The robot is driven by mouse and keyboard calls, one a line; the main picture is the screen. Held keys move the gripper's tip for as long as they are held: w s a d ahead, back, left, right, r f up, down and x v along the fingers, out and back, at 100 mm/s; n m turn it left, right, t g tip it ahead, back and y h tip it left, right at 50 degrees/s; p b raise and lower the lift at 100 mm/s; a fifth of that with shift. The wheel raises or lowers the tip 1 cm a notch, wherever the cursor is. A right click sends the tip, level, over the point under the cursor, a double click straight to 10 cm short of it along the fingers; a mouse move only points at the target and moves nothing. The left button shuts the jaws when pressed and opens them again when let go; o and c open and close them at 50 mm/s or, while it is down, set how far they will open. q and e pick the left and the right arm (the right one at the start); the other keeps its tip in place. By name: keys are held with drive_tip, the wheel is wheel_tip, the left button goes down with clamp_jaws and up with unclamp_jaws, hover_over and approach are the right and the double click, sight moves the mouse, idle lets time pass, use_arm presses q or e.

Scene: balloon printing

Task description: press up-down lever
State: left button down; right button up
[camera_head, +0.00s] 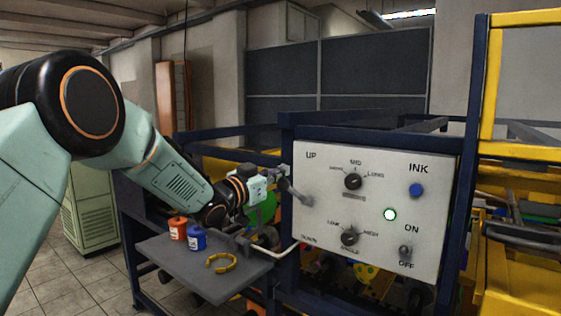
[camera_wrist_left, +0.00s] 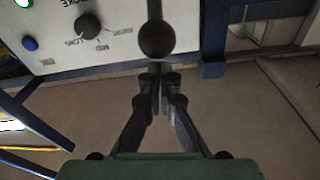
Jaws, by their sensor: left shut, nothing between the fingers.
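The up-down lever (camera_head: 294,192) is a grey rod with a ball end on the left side of the white control panel (camera_head: 325,225), between the UP and DOWN labels. The rod slants up and out from the panel. In the left wrist view, its dark ball (camera_wrist_left: 157,39) is just beyond my fingertips. My left gripper (camera_head: 284,170) is shut and empty, with its tips close above the ball. I cannot tell whether they touch it. It also shows in the left wrist view (camera_wrist_left: 160,78). My right gripper is not in view.
The panel also carries two black dials (camera_head: 353,181), a blue button (camera_head: 416,190), a lit white-green button (camera_head: 390,214) and an ON-OFF switch (camera_head: 405,251). A grey tray (camera_head: 215,285) below my arm holds red and blue ink pots (camera_head: 178,229) and a yellow ring (camera_head: 221,263).

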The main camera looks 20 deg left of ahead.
use_arm(q)
drive_tip(key=shift+w+d+f, duration=0.1)
drive_tip(key=shift+w+f, duration=0.15)
drive_tip(key=shift+f, duration=0.2)
drive_tip(key=shift+s+d, duration=0.1)
